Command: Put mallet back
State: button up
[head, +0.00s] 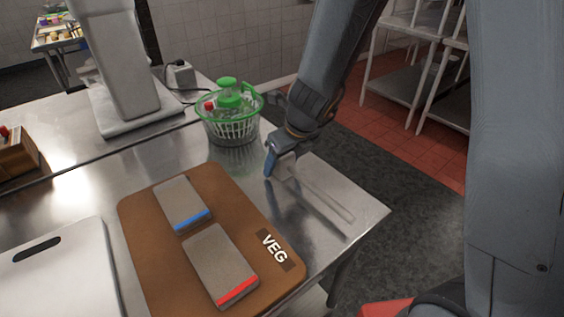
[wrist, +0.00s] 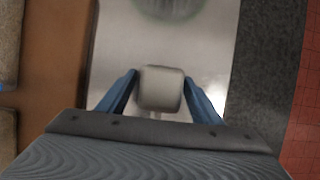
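A pale grey metal block, which looks like the mallet's head (wrist: 160,88), is between my fingertips in the wrist view, with a short light stem below it. Both blue fingertips appear to touch its sides. In the head view my gripper (head: 281,160) is low over the steel table's right part, with a small grey part of the mallet (head: 287,167) at the fingers. A long pale shape runs from there toward the table's right corner; I cannot tell whether it is the handle or a reflection. My gripper (wrist: 160,85) looks shut on the mallet.
A brown VEG cutting board (head: 225,185) holds a blue-edged block (head: 180,200) and a red-edged block (head: 220,262). A white board (head: 65,285) lies front left. The table's right edge is close.

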jog(key=p+v, duration=0.5)
jog(key=v, duration=0.6)
jog(key=shift+r+p, duration=0.2)
jog(key=shift+p, duration=0.1)
jog(key=s+d+n+h, duration=0.1)
jog(key=s+d+n, duration=0.4)
jog(key=n, duration=0.9)
jog(key=s+d+n+g+h, duration=0.1)
jog(key=s+d+n, duration=0.5)
jog(key=n, duration=0.9)
jog(key=shift+s+d+r+g+h, duration=0.3)
jog(key=shift+d+r, duration=0.05)
jog(key=shift+d, duration=0.45)
jog(key=shift+s, duration=0.1)
